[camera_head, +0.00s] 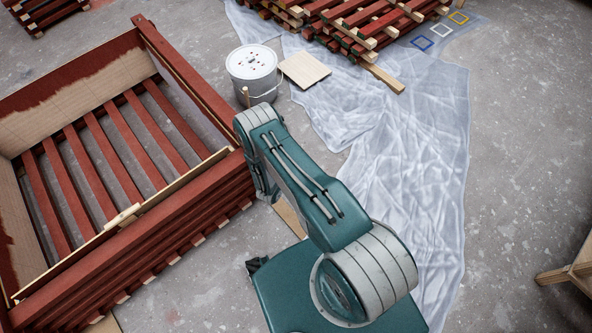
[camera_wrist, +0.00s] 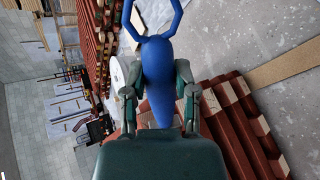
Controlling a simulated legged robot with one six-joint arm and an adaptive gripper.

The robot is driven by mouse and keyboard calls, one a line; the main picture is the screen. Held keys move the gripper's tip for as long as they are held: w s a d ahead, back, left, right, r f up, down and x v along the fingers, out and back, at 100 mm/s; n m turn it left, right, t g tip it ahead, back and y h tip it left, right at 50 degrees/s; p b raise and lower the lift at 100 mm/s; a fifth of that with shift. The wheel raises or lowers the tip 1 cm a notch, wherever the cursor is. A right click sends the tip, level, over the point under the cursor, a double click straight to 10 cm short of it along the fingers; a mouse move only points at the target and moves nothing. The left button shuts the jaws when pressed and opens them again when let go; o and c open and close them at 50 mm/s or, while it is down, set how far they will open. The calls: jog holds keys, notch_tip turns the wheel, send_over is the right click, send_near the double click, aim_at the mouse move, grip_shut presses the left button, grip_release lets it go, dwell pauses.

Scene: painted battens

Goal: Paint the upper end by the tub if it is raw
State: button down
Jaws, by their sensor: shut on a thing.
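In the head view, a lidded white tub (camera_head: 252,72) stands on the floor near the right corner of a large red slatted frame (camera_head: 185,75). The frame's corner nearest the tub is partly covered by my arm, so I cannot tell whether its upper end is raw or painted. In the wrist view, my gripper (camera_wrist: 157,82) is shut on a blue tool (camera_wrist: 157,58) with two curved prongs at its far end. Red batten ends (camera_wrist: 236,118) show to the right of the gripper there. The gripper is hidden in the head view.
Stacked red and raw battens (camera_head: 345,20) lie at the top on a clear plastic sheet (camera_head: 420,180). A pale board (camera_head: 304,69) lies next to the tub. A wooden stand (camera_head: 570,272) is at the right edge. Bare concrete is free at the right.

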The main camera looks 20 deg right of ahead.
jog(key=shift+w+a, duration=0.1)
jog(key=shift+w, duration=0.25)
dwell(0.7)
jog(key=shift+w+d, duration=1.1)
jog(key=shift+d, duration=2.4)
jog(key=shift+s+a, duration=0.4)
jog(key=shift+a, duration=0.8)
jog(key=shift+s+a, duration=0.35)
jog(key=shift+a, duration=0.8)
jog(key=shift+s+a, duration=0.4)
jog(key=shift+a, duration=0.8)
